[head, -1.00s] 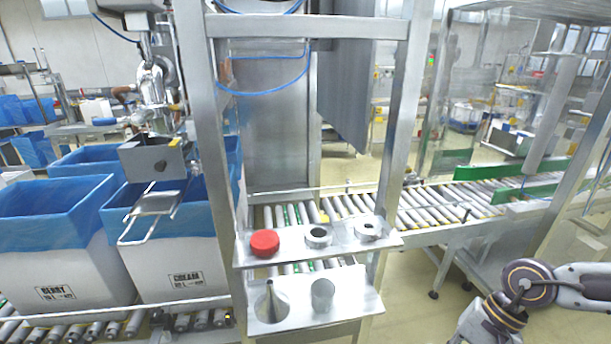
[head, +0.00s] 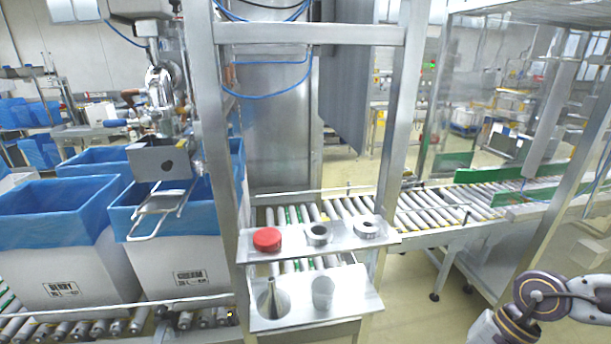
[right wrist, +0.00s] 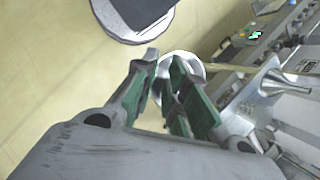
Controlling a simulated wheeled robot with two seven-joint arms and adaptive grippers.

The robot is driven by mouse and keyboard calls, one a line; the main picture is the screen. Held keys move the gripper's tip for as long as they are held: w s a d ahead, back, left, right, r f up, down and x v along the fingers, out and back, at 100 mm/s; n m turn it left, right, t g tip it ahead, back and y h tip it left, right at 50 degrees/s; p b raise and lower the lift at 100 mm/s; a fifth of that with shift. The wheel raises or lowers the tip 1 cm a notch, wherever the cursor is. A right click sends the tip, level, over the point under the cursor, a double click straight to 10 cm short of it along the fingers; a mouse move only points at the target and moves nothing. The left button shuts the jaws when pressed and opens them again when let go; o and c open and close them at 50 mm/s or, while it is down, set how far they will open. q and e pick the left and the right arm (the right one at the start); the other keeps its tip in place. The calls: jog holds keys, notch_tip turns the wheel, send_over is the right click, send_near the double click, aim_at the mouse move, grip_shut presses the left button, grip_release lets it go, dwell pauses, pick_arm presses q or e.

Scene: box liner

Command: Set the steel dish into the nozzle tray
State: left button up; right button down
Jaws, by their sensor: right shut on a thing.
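The steel dish (right wrist: 193,61) is a round, shiny piece whose pale rim shows around my right gripper's fingers in the right wrist view. My right gripper (right wrist: 172,75), with green finger pads, is shut on it; the fingers hide part of it. In the head view only part of my right arm shows at the lower right, and its gripper is out of the picture. A metal tray with a bent wire frame (head: 160,207), which looks like the nozzle tray, hangs under the filling head at left, in front of a blue-lined box. My left gripper is not in view.
A two-level steel stand holds a red cap (head: 267,239) and two metal rings (head: 318,235) above, a funnel (head: 271,299) and a cup (head: 323,293) below. A steel post (head: 212,150) stands between stand and tray.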

jog(key=d+f, duration=0.2)
jog(key=d, duration=1.5)
jog(key=w+a+f+n+p, duration=0.1)
jog(key=w+a+n+p, duration=0.15)
jog(key=w+a, duration=0.95)
jog(key=w+a+r+p, duration=0.1)
jog(key=w+a+r, duration=0.3)
jog(key=a, duration=0.3)
jog(key=w+a+r+n+g+p, duration=0.1)
jog(key=w+a+r, duration=0.3)
jog(key=a+r, duration=0.2)
jog(key=shift+w+a+h, duration=0.3)
jog(key=shift+w+a, duration=0.05)
jog(key=shift+a, duration=0.3)
dwell(0.4)
